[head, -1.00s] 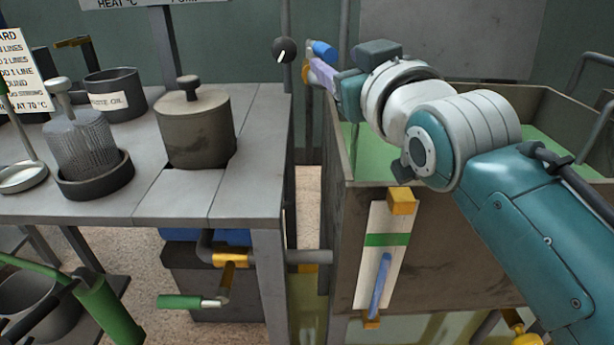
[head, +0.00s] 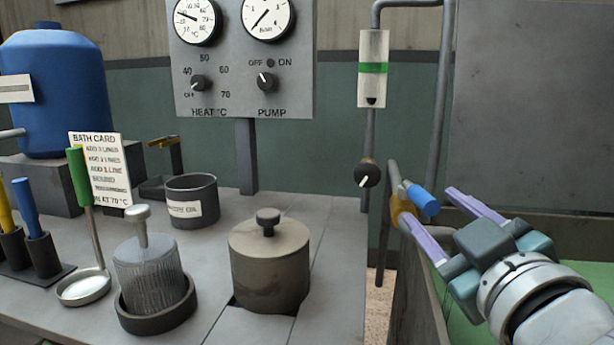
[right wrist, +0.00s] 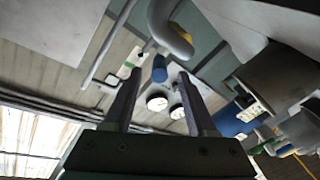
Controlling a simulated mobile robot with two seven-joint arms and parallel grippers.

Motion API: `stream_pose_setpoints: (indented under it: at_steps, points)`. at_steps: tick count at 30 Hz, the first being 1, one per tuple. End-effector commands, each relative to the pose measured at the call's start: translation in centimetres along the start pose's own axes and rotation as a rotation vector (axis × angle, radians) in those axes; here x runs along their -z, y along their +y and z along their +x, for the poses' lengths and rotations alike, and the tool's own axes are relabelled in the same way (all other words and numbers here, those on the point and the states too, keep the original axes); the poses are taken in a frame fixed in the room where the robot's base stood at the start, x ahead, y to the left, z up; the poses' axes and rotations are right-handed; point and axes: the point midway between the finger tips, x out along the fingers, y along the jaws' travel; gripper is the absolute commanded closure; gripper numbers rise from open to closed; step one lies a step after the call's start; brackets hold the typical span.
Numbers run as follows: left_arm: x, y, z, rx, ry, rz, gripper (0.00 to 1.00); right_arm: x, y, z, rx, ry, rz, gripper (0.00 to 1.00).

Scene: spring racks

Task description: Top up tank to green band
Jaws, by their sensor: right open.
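In the right wrist view the blue handle (right wrist: 160,68) shows between the dark fingers (right wrist: 160,90). The tank (head: 418,290) is at lower right, with green liquid (head: 592,272) partly hidden by my right arm. A small tube gauge with a green band (head: 372,68) hangs on the wall pipe. My left gripper is not in view.
A black knob (head: 367,173) sits on the pipe left of the tap. The bench (head: 335,275) holds a lidded pot (head: 269,262), a wire basket (head: 150,270), a waste oil pot (head: 192,200) and a bath card (head: 99,168). A dial panel (head: 244,60) stands behind.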

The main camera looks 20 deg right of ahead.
Motion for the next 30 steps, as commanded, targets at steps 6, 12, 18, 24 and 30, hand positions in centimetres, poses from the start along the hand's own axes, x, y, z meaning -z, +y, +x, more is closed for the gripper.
stream_pose_setpoints:
  at_steps: [6,12,18,24,30]
  points:
    - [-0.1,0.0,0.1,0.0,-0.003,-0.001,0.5,0.1,0.1,4.2,-0.002,0.003,0.0,0.43]
    - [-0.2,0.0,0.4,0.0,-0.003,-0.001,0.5,0.0,0.0,7.2,0.0,0.001,0.002,0.43]
    - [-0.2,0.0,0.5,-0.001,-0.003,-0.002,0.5,0.0,0.0,8.5,0.001,0.0,0.002,0.43]
    - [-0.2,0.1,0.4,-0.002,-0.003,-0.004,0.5,0.0,0.0,8.6,0.001,0.0,0.002,0.43]
    - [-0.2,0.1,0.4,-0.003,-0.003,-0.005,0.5,0.0,0.0,8.6,0.001,0.0,0.002,0.59]
